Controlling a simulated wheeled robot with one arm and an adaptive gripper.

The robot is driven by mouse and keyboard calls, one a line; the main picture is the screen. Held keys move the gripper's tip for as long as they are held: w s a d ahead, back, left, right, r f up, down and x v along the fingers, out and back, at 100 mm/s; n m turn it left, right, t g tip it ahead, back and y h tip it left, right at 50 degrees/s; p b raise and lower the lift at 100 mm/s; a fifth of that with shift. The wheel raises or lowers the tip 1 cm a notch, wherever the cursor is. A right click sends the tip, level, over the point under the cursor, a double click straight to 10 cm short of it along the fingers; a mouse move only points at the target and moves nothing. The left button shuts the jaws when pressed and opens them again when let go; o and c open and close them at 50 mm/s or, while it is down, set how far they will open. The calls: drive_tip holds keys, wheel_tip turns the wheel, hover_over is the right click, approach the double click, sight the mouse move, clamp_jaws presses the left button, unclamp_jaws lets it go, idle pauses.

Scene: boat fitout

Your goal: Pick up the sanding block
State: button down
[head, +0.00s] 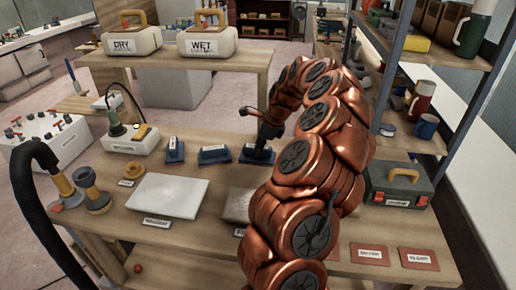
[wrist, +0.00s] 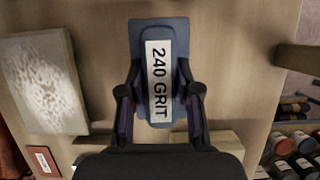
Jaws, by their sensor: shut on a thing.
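The sanding block (wrist: 137,35) is blue with a white label reading "240 GRIT" in the wrist view. In the head view it is the rightmost (head: 257,156) of three blue blocks on the wooden bench, partly hidden by my gripper (head: 266,137). My gripper (wrist: 160,78) is shut on its sides, one finger at each long edge. The block lies flat, at or very close to the bench top; I cannot tell if there is a gap.
Two more labelled blue blocks (head: 175,150) (head: 215,155) stand to the left. A white slab (head: 167,195) lies in front of them. A grey toolbox (head: 398,186) and shelving stand at right. My copper arm hides part of the bench (head: 120,222).

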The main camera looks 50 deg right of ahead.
drive_tip(key=s+a+b, duration=0.1)
drive_tip(key=s+a, duration=0.2)
drive_tip(key=s+a+r+b, duration=0.1)
drive_tip(key=s+a, duration=0.1)
drive_tip(key=a, duration=0.2)
drive_tip(key=s+a+b, duration=0.1)
drive_tip(key=s+a, duration=0.2)
drive_tip(key=a, duration=0.1)
drive_tip(key=shift+s+r+b, duration=0.15)
drive_tip(key=shift+s+b, duration=0.15)
drive_tip(key=c, duration=1.4)
unclamp_jaws()
drive_tip(key=c, duration=0.4)
